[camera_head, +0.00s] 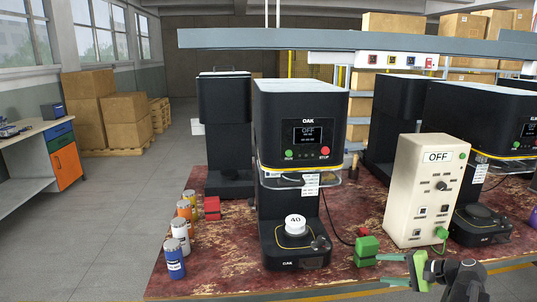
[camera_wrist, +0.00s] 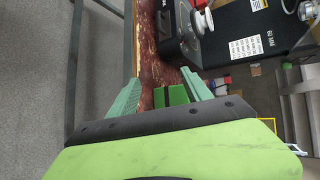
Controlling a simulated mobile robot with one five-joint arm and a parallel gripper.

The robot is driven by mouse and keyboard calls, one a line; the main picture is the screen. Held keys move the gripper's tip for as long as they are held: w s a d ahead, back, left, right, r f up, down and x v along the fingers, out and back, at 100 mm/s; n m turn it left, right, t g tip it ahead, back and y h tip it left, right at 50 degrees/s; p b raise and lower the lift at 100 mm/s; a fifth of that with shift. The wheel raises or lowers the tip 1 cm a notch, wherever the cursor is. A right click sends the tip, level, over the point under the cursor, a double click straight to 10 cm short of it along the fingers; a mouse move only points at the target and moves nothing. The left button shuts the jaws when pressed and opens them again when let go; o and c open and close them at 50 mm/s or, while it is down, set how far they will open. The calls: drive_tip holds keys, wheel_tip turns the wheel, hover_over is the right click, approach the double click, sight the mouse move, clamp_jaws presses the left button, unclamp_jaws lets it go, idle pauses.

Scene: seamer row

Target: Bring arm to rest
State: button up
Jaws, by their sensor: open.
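My gripper (camera_head: 384,270) shows at the lower right of the head view, just in front of the table's front edge, its fingers pointing left. In the wrist view my gripper (camera_wrist: 160,90) has its two pale green fingers spread apart. A green block (camera_head: 367,250) stands on the table near the fingertips. In the wrist view the green block (camera_wrist: 177,95) shows in the gap between the fingers, beyond the jaw base. Nothing is seen clamped between them. Part of my arm shows at the bottom right of the head view.
The worn red table (camera_head: 215,275) carries a black OAK seamer (camera_head: 300,125) with a white "40" piece (camera_head: 295,224), a beige control box (camera_head: 423,190) reading OFF, red blocks (camera_head: 212,207) and several small cans (camera_head: 174,259). A grey beam (camera_head: 330,39) hangs above.

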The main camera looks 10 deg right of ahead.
drive_tip(key=w+a+f+n+g, duration=0.2)
drive_tip(key=a, duration=0.7)
drive_tip(key=w+a+f+n+g+y, duration=0.1)
drive_tip(key=w+a+f+n+g, duration=0.15)
drive_tip(key=a, duration=0.65)
drive_tip(key=w+a+f+n+g, duration=0.1)
drive_tip(key=w+a+n+g, duration=0.1)
drive_tip(key=a, duration=0.7)
drive_tip(key=s+a+f+n+g+h, duration=0.2)
drive_tip(key=s+a+f+n, duration=0.1)
drive_tip(key=a, duration=0.5)
drive_tip(key=s+a+f+n+g+h, duration=0.2)
drive_tip(key=a+f+n+h, duration=0.1)
drive_tip(key=a, duration=0.4)
drive_tip(key=s+d+f+h, duration=0.2)
drive_tip(key=d+h, duration=0.1)
drive_tip(key=d, duration=0.3)
wheel_tip(320, 180, up, 15)
drive_tip(key=p, duration=1.4)
drive_tip(key=shift+w+d+r+n+p, duration=0.15)
drive_tip(key=shift+w+d+n+p, duration=0.1)
drive_tip(key=shift+n+p, duration=0.2)
